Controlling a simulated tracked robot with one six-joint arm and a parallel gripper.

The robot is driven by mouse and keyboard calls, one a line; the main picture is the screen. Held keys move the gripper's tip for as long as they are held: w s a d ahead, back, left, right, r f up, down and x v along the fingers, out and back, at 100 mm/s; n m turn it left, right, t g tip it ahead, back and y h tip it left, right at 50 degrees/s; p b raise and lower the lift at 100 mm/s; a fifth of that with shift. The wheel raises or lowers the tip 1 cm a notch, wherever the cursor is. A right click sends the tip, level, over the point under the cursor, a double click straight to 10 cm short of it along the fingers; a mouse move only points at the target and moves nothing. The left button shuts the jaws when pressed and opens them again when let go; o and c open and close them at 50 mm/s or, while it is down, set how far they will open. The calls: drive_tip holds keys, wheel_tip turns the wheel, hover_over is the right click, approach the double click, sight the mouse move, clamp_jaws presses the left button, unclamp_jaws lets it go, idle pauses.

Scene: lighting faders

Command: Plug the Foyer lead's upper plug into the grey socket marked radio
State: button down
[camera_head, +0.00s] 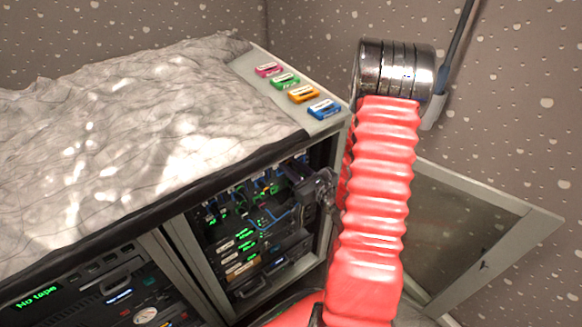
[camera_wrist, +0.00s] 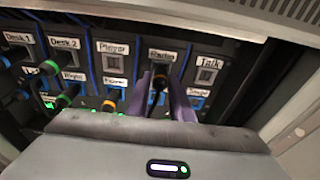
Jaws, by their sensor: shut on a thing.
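In the wrist view my gripper (camera_wrist: 160,88) has its two purple fingers shut on a dark plug (camera_wrist: 159,77) with an orange band. The plug is just under the label reading Radio (camera_wrist: 161,56), in front of that socket. The fingers and plug hide most of the socket, and I cannot tell whether the plug is in it. The lead's name is not readable on the plug. In the head view my gripper (camera_head: 305,183) is at the upper right of the open rack bay (camera_head: 255,230); the plug is hidden there.
Neighbouring sockets marked Desk 2 (camera_wrist: 64,43), Player (camera_wrist: 113,48) and Talk (camera_wrist: 208,75) flank it closely. An orange-ringed plug (camera_wrist: 110,104) and a green-ringed plug (camera_wrist: 65,88) sit lower left. The glass door (camera_head: 470,225) stands open at right. Coloured cassettes (camera_head: 303,94) lie on top.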

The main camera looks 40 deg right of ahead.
drive_tip(key=shift+w, duration=0.15)
drive_tip(key=c, duration=1.5)
unclamp_jaws()
